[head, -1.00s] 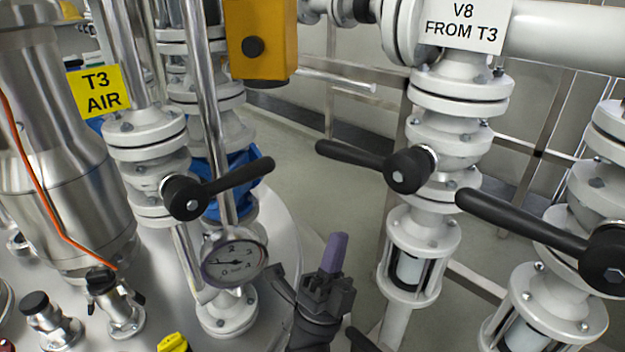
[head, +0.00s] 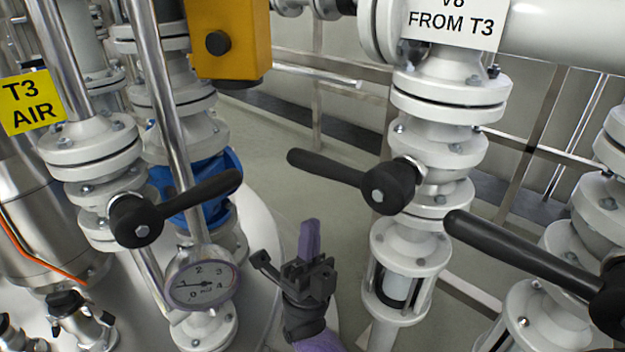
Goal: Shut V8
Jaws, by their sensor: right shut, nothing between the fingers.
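The V8 valve (head: 437,150) is a white flanged valve on a vertical pipe. Its white label (head: 455,27) reads "FROM T3", with the V8 line partly cut off at the top. Its black lever (head: 335,167) points left and slightly up from its hub, crosswise to the vertical pipe. My right gripper (head: 309,240), dark with purple fingers, is shut and empty. It points upward, below and left of the lever, apart from it in the picture. My left gripper is not in view.
Another black lever (head: 515,255) is at the lower right. The T3 AIR valve lever (head: 195,200) and a pressure gauge (head: 202,280) stand left of my gripper. A yellow box (head: 228,40) hangs at top. Open floor shows behind my gripper.

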